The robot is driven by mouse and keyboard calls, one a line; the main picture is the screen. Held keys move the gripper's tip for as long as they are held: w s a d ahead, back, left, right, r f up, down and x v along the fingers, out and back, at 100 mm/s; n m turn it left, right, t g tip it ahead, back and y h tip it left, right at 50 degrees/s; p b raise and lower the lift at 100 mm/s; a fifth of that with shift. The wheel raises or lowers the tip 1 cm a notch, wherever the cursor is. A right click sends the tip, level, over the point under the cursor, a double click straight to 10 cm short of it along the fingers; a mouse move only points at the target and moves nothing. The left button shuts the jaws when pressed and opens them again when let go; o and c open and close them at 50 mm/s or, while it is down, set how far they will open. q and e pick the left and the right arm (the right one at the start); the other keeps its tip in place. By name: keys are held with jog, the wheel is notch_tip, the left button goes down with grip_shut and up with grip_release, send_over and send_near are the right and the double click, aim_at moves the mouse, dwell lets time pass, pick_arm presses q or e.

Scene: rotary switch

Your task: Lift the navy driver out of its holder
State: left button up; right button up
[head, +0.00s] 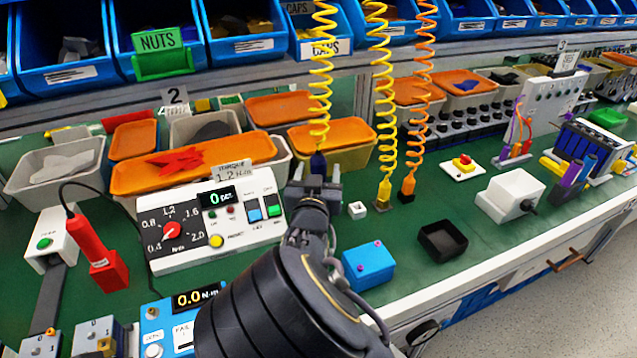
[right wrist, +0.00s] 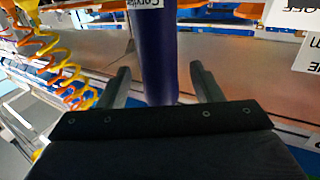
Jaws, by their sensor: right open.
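The navy driver (head: 318,163) stands upright under a yellow coiled cord in the head view, with its lower part hidden by my right gripper. My right gripper (head: 316,178) is open, with its fingers on either side of the driver. In the right wrist view the driver's dark blue-purple body (right wrist: 155,55) shows between the two spread fingers (right wrist: 157,85), with visible gaps to both. A white label sits at its top there. The driver's holder is hidden behind my gripper and arm. My left gripper is not in view.
Yellow (head: 384,190) and orange (head: 407,187) drivers hang on coiled cords to the right. A white control box (head: 215,240) stands just left of my gripper. A blue box (head: 368,266) and a black tray (head: 442,241) lie right of my arm. Orange-lidded bins (head: 333,134) stand behind.

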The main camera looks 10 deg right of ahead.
jog(key=shift+w+d, duration=0.15)
jog(key=shift+w, duration=0.35)
grip_shut()
notch_tip(320, 180, up, 10)
jog(key=p, duration=0.2)
jog(key=shift+p, duration=0.3)
jog(key=c, duration=0.7)
grip_release()
jog(key=shift+c, duration=0.2)
grip_shut()
